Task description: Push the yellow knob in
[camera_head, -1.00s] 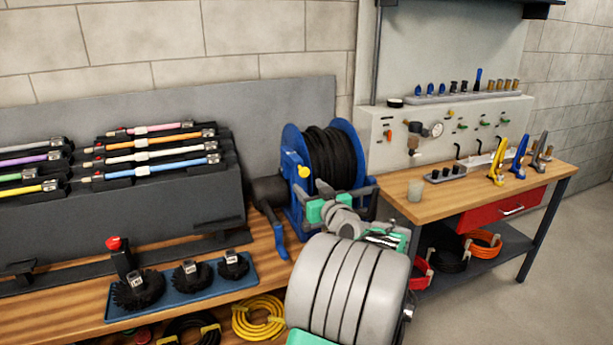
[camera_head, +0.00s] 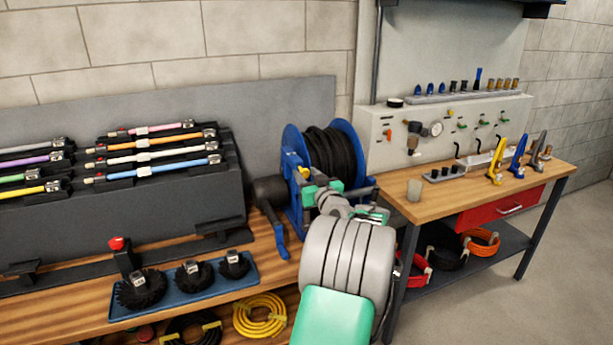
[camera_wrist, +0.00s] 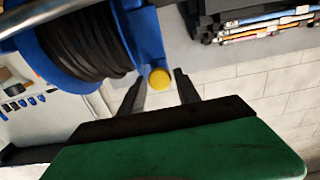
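The yellow knob (camera_head: 303,173) sits on the front of the blue hose reel (camera_head: 291,138), which holds coiled black hose. In the head view, part of my gripper (camera_head: 298,177) partly covers the knob. In the wrist view the round yellow knob (camera_wrist: 160,78) shows clearly on the blue reel frame (camera_wrist: 148,42). My gripper (camera_wrist: 158,84) is open, and the knob appears in the gap between its two dark fingertips. The fingers look apart from the knob. I cannot tell the exact distance or whether anything touches.
A dark crank with a blue handle (camera_head: 280,240) stands just left of the reel. A blue tray (camera_head: 215,283) with black brushes lies on the left bench. A workbench (camera_head: 447,195) with a cup (camera_head: 414,190) and clamps stands to the right.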

